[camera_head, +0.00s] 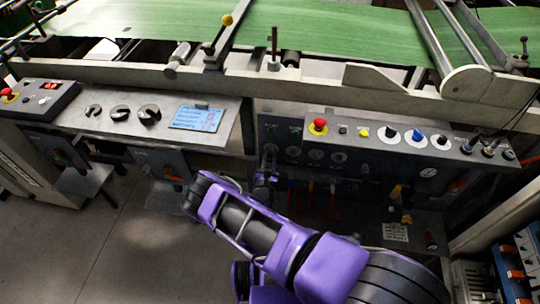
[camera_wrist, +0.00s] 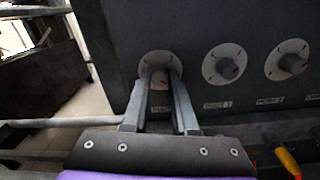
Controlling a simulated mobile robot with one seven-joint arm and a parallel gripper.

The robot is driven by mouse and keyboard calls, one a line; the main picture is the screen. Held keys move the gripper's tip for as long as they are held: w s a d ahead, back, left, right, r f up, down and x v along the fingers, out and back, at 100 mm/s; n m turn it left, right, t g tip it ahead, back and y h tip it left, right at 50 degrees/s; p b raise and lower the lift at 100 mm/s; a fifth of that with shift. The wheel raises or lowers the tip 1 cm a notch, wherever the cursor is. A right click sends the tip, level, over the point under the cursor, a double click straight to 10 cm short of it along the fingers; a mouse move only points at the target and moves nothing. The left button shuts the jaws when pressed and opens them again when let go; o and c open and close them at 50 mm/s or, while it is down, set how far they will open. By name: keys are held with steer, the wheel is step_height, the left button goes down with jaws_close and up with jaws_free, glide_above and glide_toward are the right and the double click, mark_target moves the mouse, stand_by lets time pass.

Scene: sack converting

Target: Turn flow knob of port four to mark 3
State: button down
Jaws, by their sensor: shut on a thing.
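A grey flow knob (camera_wrist: 159,76) on a round white dial stands on the dark panel in the wrist view. My gripper (camera_wrist: 158,92) is shut on this knob, with one finger on each side of it.
Above the knobs, a sloped console holds a red emergency button (camera_head: 318,127) and several smaller controls. A yellow-orange handle (camera_wrist: 287,160) juts out at the lower right of the wrist view.

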stand_by(0.3)
steer(key=c, duration=0.7)
jaws_free()
steer(key=shift+s, duration=0.1)
